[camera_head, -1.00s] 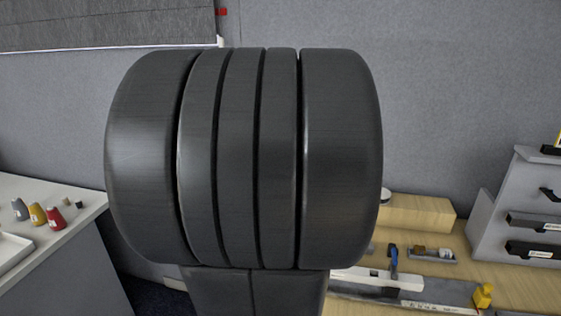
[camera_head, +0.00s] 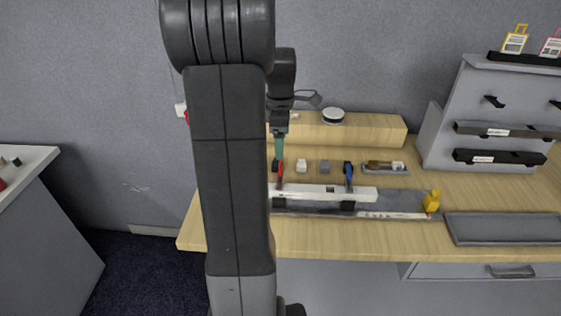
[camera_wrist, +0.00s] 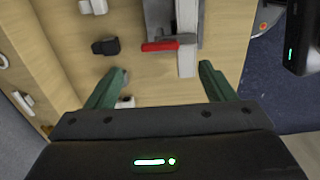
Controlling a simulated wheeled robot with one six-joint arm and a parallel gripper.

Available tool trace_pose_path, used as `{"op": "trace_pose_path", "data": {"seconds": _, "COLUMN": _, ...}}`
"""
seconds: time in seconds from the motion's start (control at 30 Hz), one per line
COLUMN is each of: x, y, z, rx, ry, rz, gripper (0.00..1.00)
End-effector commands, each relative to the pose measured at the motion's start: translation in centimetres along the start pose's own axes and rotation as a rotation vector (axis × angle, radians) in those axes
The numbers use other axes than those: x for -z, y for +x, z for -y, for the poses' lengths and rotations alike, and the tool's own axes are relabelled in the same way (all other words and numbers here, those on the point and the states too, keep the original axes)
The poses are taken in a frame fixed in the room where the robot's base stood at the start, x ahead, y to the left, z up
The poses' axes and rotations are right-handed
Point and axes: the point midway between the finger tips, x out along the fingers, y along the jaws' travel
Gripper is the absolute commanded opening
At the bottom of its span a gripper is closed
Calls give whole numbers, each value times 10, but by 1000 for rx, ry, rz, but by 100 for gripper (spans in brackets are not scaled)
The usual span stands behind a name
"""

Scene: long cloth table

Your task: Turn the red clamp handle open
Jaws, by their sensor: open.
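The red clamp handle (camera_head: 280,172) stands at the left end of the white bar (camera_head: 325,193) on the wooden table. In the wrist view the red handle (camera_wrist: 160,46) lies crosswise, reaching left from the bar (camera_wrist: 187,58). My gripper (camera_wrist: 160,82) is open, with its two green fingers apart. The handle lies beyond the fingertips, and nothing is between the fingers. In the head view my gripper (camera_head: 279,148) hangs just above and behind the handle, partly hidden by my arm. I cannot tell the exact gap.
A blue clamp handle (camera_head: 348,172) stands farther right on the bar. Small white and grey blocks (camera_head: 302,166) sit behind the bar. A yellow object (camera_head: 432,201) stands at the bar's right, near a grey tray (camera_head: 503,228). A raised wooden shelf (camera_head: 371,129) runs along the back.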

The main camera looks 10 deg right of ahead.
Motion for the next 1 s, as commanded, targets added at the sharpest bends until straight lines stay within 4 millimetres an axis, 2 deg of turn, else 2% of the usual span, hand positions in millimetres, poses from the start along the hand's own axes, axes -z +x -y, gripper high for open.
{"op": "trace_pose_path", "data": {"seconds": 0.2, "x": 0, "y": 46, "z": 1, "rx": 5, "ry": 0, "rz": 1, "gripper": 76}}
{"op": "trace_pose_path", "data": {"seconds": 0.4, "x": 0, "y": 72, "z": 0, "rx": 1, "ry": 1, "rz": 0, "gripper": 76}}
{"op": "trace_pose_path", "data": {"seconds": 0.57, "x": 0, "y": 80, "z": 0, "rx": 0, "ry": 1, "rz": 0, "gripper": 76}}
{"op": "trace_pose_path", "data": {"seconds": 0.8, "x": 0, "y": 81, "z": 0, "rx": -1, "ry": 1, "rz": 0, "gripper": 76}}
{"op": "trace_pose_path", "data": {"seconds": 0.83, "x": 0, "y": 81, "z": 0, "rx": -1, "ry": 1, "rz": 0, "gripper": 74}}
{"op": "trace_pose_path", "data": {"seconds": 1.0, "x": 0, "y": 80, "z": 0, "rx": -1, "ry": 1, "rz": 0, "gripper": 41}}
